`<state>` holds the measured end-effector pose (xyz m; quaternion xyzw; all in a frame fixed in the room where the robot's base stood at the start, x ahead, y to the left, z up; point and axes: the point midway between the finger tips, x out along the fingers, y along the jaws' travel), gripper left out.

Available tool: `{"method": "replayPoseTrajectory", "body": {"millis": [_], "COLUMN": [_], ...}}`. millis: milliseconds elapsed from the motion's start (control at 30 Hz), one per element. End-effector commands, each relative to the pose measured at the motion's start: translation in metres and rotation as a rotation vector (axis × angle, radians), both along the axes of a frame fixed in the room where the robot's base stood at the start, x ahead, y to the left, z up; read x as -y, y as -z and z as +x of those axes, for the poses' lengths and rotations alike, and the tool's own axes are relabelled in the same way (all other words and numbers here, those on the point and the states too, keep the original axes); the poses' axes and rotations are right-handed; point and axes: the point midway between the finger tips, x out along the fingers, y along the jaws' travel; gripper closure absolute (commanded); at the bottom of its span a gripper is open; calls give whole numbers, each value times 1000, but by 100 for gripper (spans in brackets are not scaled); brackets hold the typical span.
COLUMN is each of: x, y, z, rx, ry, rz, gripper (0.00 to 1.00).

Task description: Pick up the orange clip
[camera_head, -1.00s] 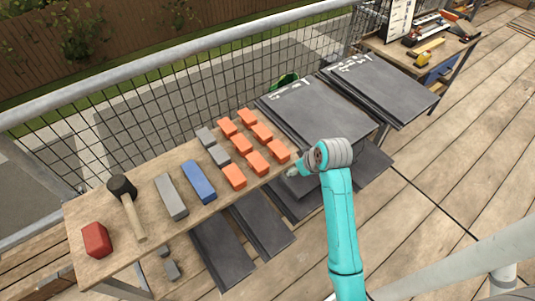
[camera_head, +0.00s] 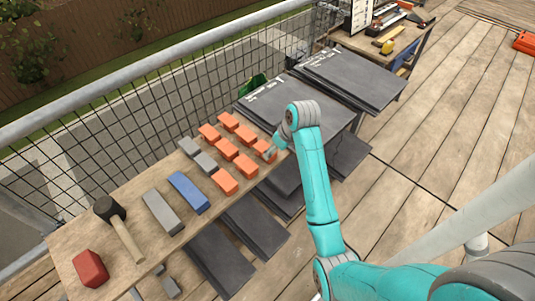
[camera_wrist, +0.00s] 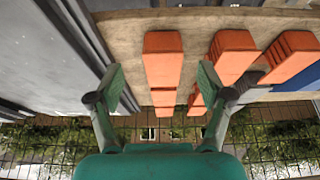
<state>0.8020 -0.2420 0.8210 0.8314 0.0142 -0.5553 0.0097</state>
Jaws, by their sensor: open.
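Several orange clips stand in a cluster on the wooden bench. In the wrist view one orange clip (camera_wrist: 163,62) lies between and ahead of my gripper's fingers, with another orange clip (camera_wrist: 231,57) to its right. My gripper (camera_wrist: 160,82) is open and empty, its two green fingers spread apart. In the head view my gripper (camera_head: 272,153) is at the right end of the cluster, close to the orange clip (camera_head: 264,149) there and partly covering it. From these views I cannot tell the exact height of the fingers above the bench.
Grey blocks (camera_head: 206,163), a blue block (camera_head: 188,192), a long grey block (camera_head: 162,211), a mallet (camera_head: 119,228) and a red block (camera_head: 91,268) lie left along the bench (camera_head: 145,253). Dark slate tiles (camera_head: 305,108) are stacked to the right. A mesh railing runs behind.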

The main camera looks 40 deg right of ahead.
Motion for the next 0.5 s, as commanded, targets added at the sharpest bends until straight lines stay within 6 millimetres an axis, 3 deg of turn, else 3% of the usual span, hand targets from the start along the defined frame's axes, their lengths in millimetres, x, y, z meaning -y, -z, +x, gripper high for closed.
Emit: {"method": "replayPoseTrajectory", "body": {"millis": [333, 500], "x": [-5, -5], "y": [37, 43], "z": [24, 27], "rx": [-3, 0], "ry": [-1, 0], "rz": [2, 0], "gripper": [21, 21]}}
